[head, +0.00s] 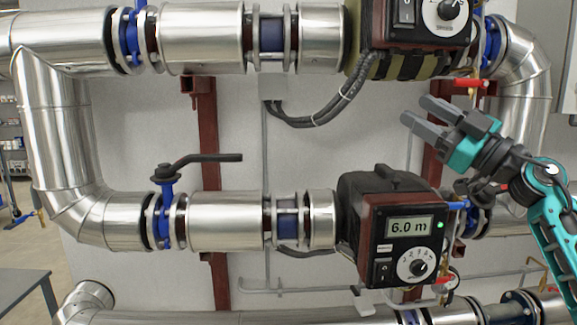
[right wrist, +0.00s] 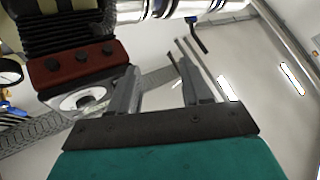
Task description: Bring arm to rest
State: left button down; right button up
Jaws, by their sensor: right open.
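My right gripper (head: 414,110) is in the right half of the head view, its arm coming in from the right edge. Its two grey fingers are apart, point left and hold nothing. It is in front of the pale wall, above the lower pump (head: 400,225) and below the upper pump (head: 418,30). In the right wrist view its fingers (right wrist: 152,72) are spread with nothing between them. A pump body with a dark red face shows beside the left finger there; whether they touch I cannot tell. My left gripper is not in view.
The lower pump's display reads 6.0 m with a green light. A blue valve (head: 163,215) with a black lever sits on the lower pipe at left. A red valve handle (head: 470,83) is close above my right gripper. A grey table (head: 25,290) stands at lower left.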

jog(key=s+a+f+m+t+h, duration=0.15)
jog(key=f+m+h, duration=0.25)
jog(key=f, duration=0.8)
jog(key=s+f+m+h+p, duration=0.1)
jog(key=s+f+m+h, duration=0.25)
jog(key=f, duration=0.75)
jog(key=s+a+f+m+t+h, duration=0.15)
jog(key=f+m+h, duration=0.25)
jog(key=f, duration=0.8)
jog(key=s+a+f+m+g+h, duration=0.1)
jog(key=s+a+f+g, duration=0.3)
jog(key=s+f, duration=1.7)
jog(key=s+g+h, duration=0.1)
jog(key=g, duration=0.3)
jog(key=shift+f+g+h+p, duration=0.15)
jog(key=shift+g+h+p, duration=0.15)
jog(key=shift+g+h, duration=0.1)
